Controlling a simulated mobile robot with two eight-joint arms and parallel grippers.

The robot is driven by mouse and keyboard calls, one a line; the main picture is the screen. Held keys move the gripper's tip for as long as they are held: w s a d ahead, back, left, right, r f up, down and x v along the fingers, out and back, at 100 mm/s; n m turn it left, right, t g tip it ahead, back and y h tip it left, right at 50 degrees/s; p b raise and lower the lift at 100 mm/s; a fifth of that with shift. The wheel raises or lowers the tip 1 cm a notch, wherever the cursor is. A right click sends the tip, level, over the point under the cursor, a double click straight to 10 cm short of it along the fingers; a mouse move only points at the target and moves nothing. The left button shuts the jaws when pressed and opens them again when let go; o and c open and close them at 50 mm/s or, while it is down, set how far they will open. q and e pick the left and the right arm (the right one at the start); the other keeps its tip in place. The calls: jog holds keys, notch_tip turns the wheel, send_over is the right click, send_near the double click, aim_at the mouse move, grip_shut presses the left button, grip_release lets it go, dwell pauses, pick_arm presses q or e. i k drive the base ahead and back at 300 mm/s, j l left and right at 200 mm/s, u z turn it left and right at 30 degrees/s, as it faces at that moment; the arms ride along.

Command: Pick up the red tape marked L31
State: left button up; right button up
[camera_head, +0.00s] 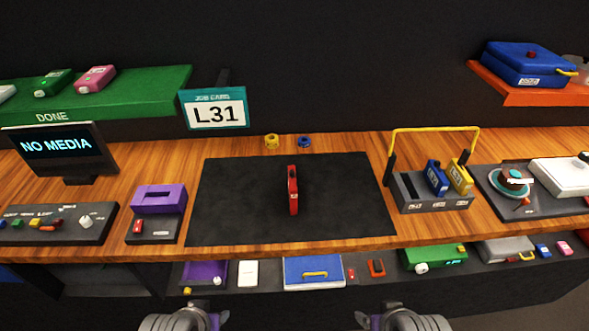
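A red tape (292,196) stands upright on the black mat (230,200) at the middle of the workbench. A small pale mark shows on its front, too small to read. The job card (215,112) behind the bench reads L31. My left gripper (217,319) and my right gripper (369,320) show only partly at the bottom edge, in front of the bench and well apart from the tape. Their fingers are cut off or hidden, so I cannot tell their opening.
A rack (430,204) with blue and yellow tapes and a yellow handle stands right of the mat. A purple-topped device (158,198) and the NO MEDIA screen (56,147) stand left. Yellow (271,141) and blue (304,141) rings lie behind the mat. The mat around the tape is clear.

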aim_at(292, 182)
jog(key=i+j+z, duration=0.2)
jog(key=j+z, duration=0.15)
jog(key=j, duration=0.2)
jog(key=k+j, duration=0.15)
jog(key=k+j+u, duration=0.1)
jog(key=j, duration=0.2)
jog(key=k+j+u, duration=0.25)
jog(key=j, duration=0.35)
jog(key=i, duration=0.4)
